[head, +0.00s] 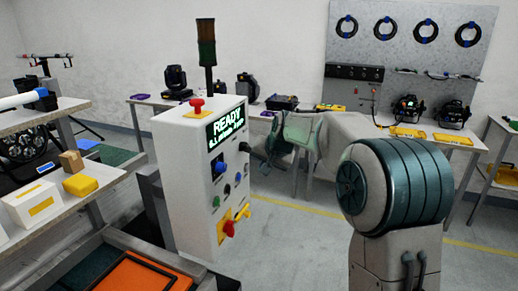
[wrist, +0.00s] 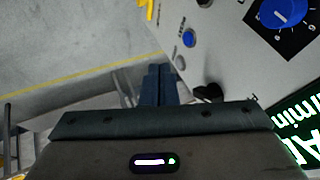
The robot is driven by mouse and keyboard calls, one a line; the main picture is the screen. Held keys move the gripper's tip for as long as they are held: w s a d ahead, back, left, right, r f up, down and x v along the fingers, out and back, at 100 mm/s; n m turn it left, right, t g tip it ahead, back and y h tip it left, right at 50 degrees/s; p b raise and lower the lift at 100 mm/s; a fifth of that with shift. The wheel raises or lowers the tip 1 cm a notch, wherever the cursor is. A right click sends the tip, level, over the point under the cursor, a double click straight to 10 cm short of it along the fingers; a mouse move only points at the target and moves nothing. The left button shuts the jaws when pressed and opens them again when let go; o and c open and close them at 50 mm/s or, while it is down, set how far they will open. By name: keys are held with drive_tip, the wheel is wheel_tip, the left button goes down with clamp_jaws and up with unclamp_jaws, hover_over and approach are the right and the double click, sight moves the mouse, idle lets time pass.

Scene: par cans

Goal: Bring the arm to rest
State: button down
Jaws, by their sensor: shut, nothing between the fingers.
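My gripper (wrist: 158,72) is shut and empty; its two dark fingers lie side by side in the wrist view. In the head view my arm reaches left from its large ribbed joint (head: 405,185), and its hand (head: 277,140) is just right of the white control cabinet (head: 190,185). In the wrist view the cabinet's panel (wrist: 225,60) lies to the right of the fingers. A black knob (wrist: 208,92) shows close beside them. I cannot tell the exact gap.
The cabinet has a lit READY display (head: 227,127), a red button (head: 196,104), a blue knob (wrist: 283,12) and a stack light (head: 206,42). A shelf with a white box (head: 35,205) stands left. Benches line the back wall. The floor (head: 300,240) right of the cabinet is clear.

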drive_tip(key=s+d+f+n+g+h, duration=0.1)
drive_tip(key=s+d+f, duration=0.1)
drive_tip(key=s, duration=1.1)
drive_tip(key=s+d+f+n+g+h, duration=0.1)
drive_tip(key=s+d, duration=0.4)
drive_tip(key=s, duration=0.8)
drive_tip(key=s+d+f+n+g+h, duration=0.1)
drive_tip(key=s+d+f, duration=0.2)
drive_tip(key=s, duration=1)
drive_tip(key=shift+d, duration=0.55)
